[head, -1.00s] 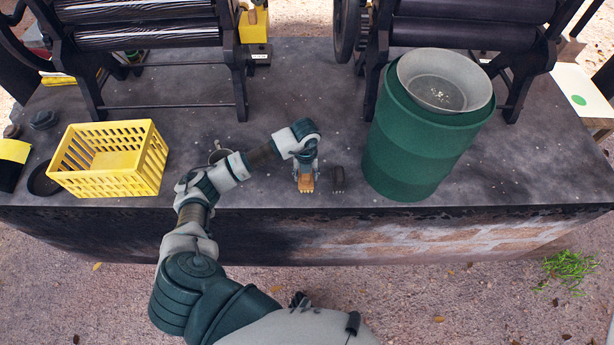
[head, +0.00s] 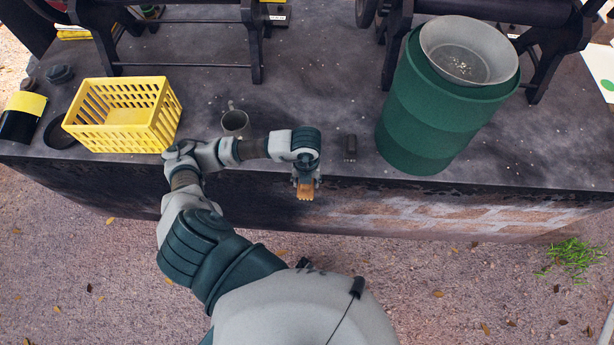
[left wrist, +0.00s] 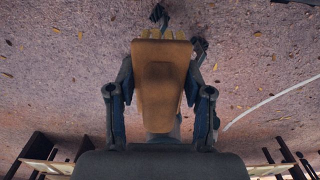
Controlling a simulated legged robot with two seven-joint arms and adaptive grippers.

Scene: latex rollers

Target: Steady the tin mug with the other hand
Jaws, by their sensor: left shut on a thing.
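The grey tin mug (head: 235,123) stands on the dark table in the head view, just behind my left forearm and to the right of the yellow crate. Its lower part is close to the arm in the picture. My left gripper (head: 305,183) is shut on a brown wooden brush (head: 305,192). It holds the brush at the table's front edge, to the right of the mug and apart from it. In the left wrist view the brush (left wrist: 162,85) sits between the two fingers (left wrist: 160,108), with pale bristles at its far end. My right gripper is not in view.
A yellow slatted crate (head: 125,128) stands at the left. A green drum (head: 432,115) with a grey basin (head: 468,52) on top stands at the right. A small dark object (head: 350,147) lies between. Roller frames line the back. Table around the mug's right is clear.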

